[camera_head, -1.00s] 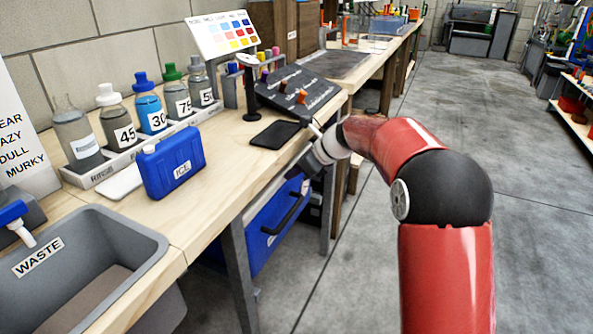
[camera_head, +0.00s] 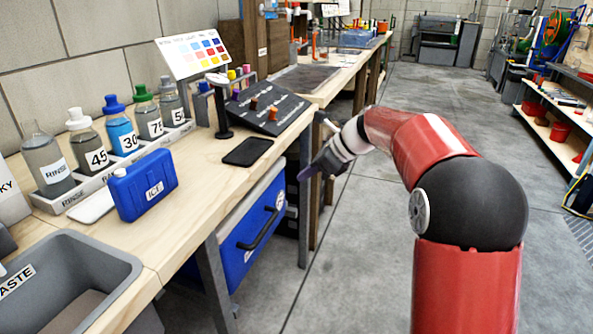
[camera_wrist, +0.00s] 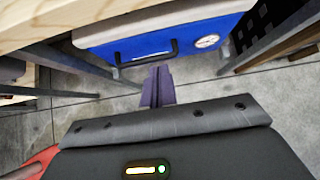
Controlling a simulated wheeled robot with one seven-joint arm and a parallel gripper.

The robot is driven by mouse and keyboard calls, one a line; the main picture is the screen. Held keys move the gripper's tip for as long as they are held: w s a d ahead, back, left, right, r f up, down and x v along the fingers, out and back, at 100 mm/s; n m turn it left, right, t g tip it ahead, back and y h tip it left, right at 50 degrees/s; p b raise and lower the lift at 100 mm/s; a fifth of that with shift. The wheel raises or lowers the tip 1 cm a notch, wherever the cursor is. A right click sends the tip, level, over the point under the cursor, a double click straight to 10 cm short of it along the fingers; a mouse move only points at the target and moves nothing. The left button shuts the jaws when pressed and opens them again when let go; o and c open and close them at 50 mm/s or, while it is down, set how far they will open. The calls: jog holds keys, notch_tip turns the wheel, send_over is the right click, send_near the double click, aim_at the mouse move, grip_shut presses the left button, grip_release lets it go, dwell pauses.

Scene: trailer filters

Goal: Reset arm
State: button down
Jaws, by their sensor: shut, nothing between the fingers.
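My red arm reaches forward beside the front edge of the workbench. My gripper (camera_head: 308,173) is at the bench's edge, below the top, in front of the blue cooler under the bench. In the wrist view my gripper's purple fingers (camera_wrist: 158,86) are together with nothing between them. They point toward the floor and the blue cooler (camera_wrist: 150,45), which has a dark handle. The cooler also shows in the head view (camera_head: 250,230). The fingers look apart from the cooler and the bench.
The wooden workbench (camera_head: 200,190) holds several labelled bottles in a rinse rack, a blue ICE pack (camera_head: 145,186), a black slab (camera_head: 248,151) and a grey waste bin (camera_head: 75,260). A bench leg (camera_head: 215,285) stands near the cooler. The grey floor (camera_head: 400,120) to the right is clear.

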jog(key=s+d+f+n+t+h, duration=0.1)
jog(key=s+d+n+h, duration=0.1)
jog(key=s+d+n, duration=0.2)
jog(key=s+d+f+n+h, duration=0.1)
jog(key=s+d+n+h, duration=0.2)
jog(key=s+n, duration=0.7)
jog(key=s+d+f+n+t+h, duration=0.1)
jog(key=s+d+n+h, duration=0.2)
jog(key=s, duration=1.8)
jog(key=d+n, duration=0.4)
jog(key=shift+s+f+n+t, duration=0.2)
jog(key=shift+f+n+t, duration=0.1)
jog(key=shift+n, duration=0.1)
